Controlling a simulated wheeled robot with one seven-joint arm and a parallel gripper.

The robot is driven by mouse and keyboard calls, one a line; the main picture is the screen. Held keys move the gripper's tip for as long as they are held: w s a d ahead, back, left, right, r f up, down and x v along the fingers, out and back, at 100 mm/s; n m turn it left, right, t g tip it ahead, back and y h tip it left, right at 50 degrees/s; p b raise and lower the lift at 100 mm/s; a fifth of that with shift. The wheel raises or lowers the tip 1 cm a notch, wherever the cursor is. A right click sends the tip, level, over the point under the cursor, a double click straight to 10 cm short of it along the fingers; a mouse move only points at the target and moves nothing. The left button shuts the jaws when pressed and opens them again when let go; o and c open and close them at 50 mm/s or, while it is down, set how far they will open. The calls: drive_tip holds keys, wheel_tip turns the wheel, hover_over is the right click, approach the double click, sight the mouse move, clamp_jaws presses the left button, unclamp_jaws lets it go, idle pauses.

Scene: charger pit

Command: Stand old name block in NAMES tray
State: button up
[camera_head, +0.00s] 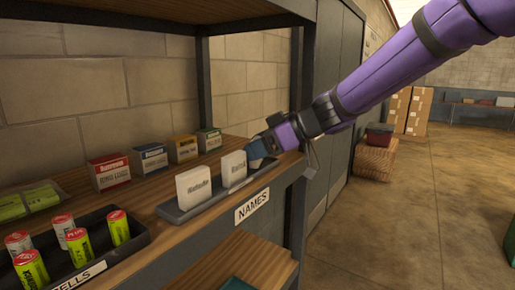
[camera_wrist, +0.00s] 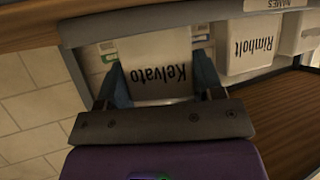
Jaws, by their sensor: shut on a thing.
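My gripper (camera_head: 262,147) is shut on a white name block (camera_wrist: 157,58) marked "Kelvato", with one blue finger on each side of it in the wrist view. In the head view only a small pale part of this block shows below the fingers. It is upright at the right end of the dark NAMES tray (camera_head: 193,213); I cannot tell whether it touches the tray floor. Two other white name blocks stand in the tray: one in the middle (camera_head: 234,169) and one at the left (camera_head: 194,188). In the wrist view the middle one (camera_wrist: 262,42) reads "Rimholt".
Several small boxes (camera_head: 110,171) stand behind the tray. A dark cells tray (camera_head: 140,239) with several green-and-red batteries (camera_head: 118,228) lies at the front left. A dark shelf post (camera_head: 298,215) rises close to the tray's right end. Open floor (camera_head: 390,220) lies to the right.

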drive_tip(key=shift+f, duration=0.3)
drive_tip(key=o, duration=1)
